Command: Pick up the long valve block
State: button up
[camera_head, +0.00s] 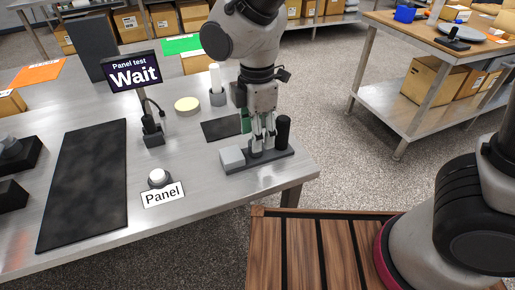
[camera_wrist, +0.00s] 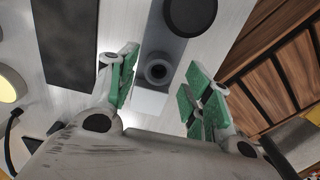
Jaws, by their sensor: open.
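The long valve block (camera_head: 265,161) lies on the metal bench near its right front corner. It has a dark grey base, a light grey box at its left end and a black upright cylinder at its right end. My gripper (camera_head: 262,141) points down over its middle. In the wrist view the valve block (camera_wrist: 178,52) runs between my open gripper's (camera_wrist: 160,90) green-padded fingers, with a round dark port between them and a black round top beyond. The fingers stand on either side of the block. I cannot tell if they touch it.
A dark pad (camera_head: 221,130) lies behind the block. A push button (camera_head: 158,178) with a "Panel" label (camera_head: 163,195) sits to the left. The bench edge is close at right.

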notch_tip(320, 180, down, 4)
jog(key=shift+w+d+r, duration=0.1)
jog(key=shift+d, duration=0.05)
grip_shut()
